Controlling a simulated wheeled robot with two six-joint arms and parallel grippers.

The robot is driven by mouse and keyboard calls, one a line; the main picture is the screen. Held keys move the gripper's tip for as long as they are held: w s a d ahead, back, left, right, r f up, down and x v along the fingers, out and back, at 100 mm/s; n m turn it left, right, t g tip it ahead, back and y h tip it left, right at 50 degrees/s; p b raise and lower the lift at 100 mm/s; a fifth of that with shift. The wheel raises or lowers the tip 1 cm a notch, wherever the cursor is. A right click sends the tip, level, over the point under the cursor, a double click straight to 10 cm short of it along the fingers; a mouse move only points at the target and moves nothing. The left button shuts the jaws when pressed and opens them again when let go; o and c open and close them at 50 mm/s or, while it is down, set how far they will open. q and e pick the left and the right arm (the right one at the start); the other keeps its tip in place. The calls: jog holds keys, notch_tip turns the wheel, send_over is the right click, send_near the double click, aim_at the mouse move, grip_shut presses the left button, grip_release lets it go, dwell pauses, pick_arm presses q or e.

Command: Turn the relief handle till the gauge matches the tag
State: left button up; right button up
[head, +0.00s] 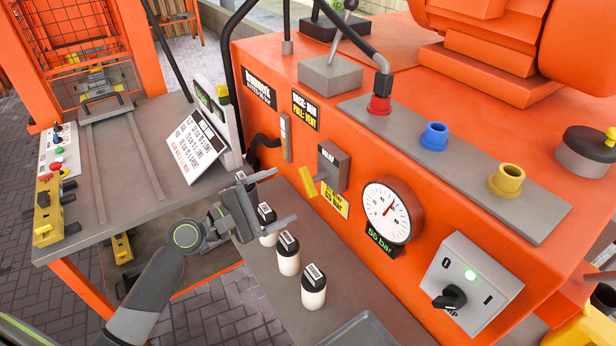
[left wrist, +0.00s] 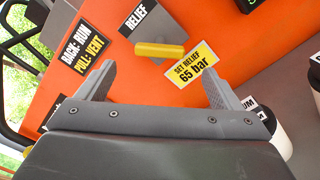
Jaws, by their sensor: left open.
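The yellow relief handle (head: 308,182) sticks out of a grey block on the orange machine's front, under a RELIEF label. In the left wrist view the handle (left wrist: 159,50) lies roughly level, ahead of my fingers. The yellow tag (head: 334,200) below it reads "SET RELIEF 65 bar" in the left wrist view (left wrist: 191,66). The round white gauge (head: 386,211) is to its right, with a green readout that looks like 66 bar, though small. My left gripper (head: 286,195) is open and empty, just left of the handle and apart from it. My right gripper is out of view.
Several white bottles with dark caps (head: 287,255) stand on the ledge below my left gripper. A switch box (head: 470,283) with a green light is at the right. A side table (head: 120,190) holds an instruction board (head: 198,145).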

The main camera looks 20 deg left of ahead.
aim_at(304, 185)
pick_arm(q)
jog(key=p+x, duration=0.1)
jog(key=x, duration=0.7)
jog(key=shift+w+d+p, duration=0.2)
jog(key=shift+w+p, duration=0.05)
jog(key=shift+p, duration=0.1)
jog(key=c, duration=1)
jog(key=shift+f+m+b, duration=0.1)
jog(key=shift+m+b, duration=0.75)
jog(key=shift+m, duration=0.1)
jog(key=shift+f+m+b, duration=0.15)
jog(key=shift+m+b, duration=0.7)
jog(key=shift+m, duration=0.1)
jog(key=m+b, duration=0.3)
jog(key=m, duration=0.1)
jog(key=shift+m+b, duration=0.3)
jog(key=shift+b, duration=0.05)
jog(key=m+b, duration=0.3)
jog(key=m, duration=0.1)
jog(key=shift+b, duration=0.3)
jog(key=shift+r+m+b, duration=0.1)
jog(key=shift+m+b, duration=1.05)
jog(key=shift+m, duration=0.55)
